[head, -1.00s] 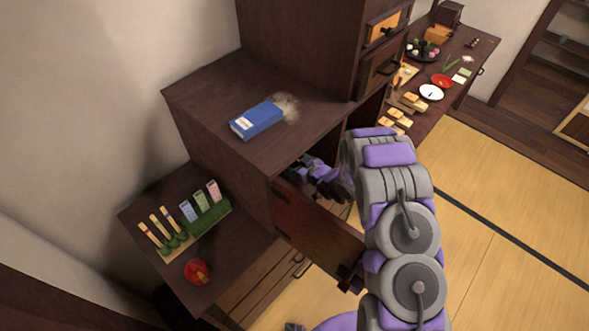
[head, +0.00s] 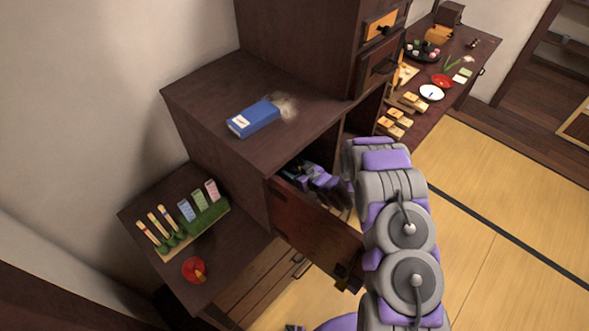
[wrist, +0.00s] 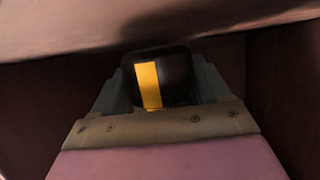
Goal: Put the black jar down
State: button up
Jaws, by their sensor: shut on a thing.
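In the wrist view, the black jar (wrist: 176,78) with a yellow stripe sits between the two fingers of my gripper (wrist: 165,88), which is shut on it. Dark wooden walls stand on both sides and a brown surface crosses the top of this view. In the head view, my gripper (head: 305,176) is inside the open lower compartment of the dark wooden cabinet (head: 222,110). The jar cannot be made out in the head view. Whether its base touches a surface is hidden.
A blue box (head: 254,120) lies on the cabinet top beside a pale powdery patch. A low shelf at left bears a green holder (head: 205,218) and a red bowl (head: 195,270). A table with dishes stands at back right.

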jog(key=o, duration=1.2)
jog(key=shift+w+f, duration=0.1)
jog(key=shift+f, duration=0.15)
jog(key=shift+c, duration=0.2)
jog(key=o, duration=0.4)
jog(key=shift+r, duration=0.15)
jog(key=shift+c, duration=0.2)
jog(key=shift+a, duration=0.1)
jog(key=shift+a+r, duration=0.1)
jog(key=shift+r, duration=0.4)
jog(key=p+v, duration=0.1)
jog(key=v, duration=1)
jog(key=shift+d+r, duration=0.25)
jog(key=shift+d, duration=0.05)
jog(key=shift+s+d+r, duration=0.1)
jog(key=shift+s+d, duration=0.05)
jog(key=shift+s, duration=0.15)
jog(key=shift+a, duration=0.2)
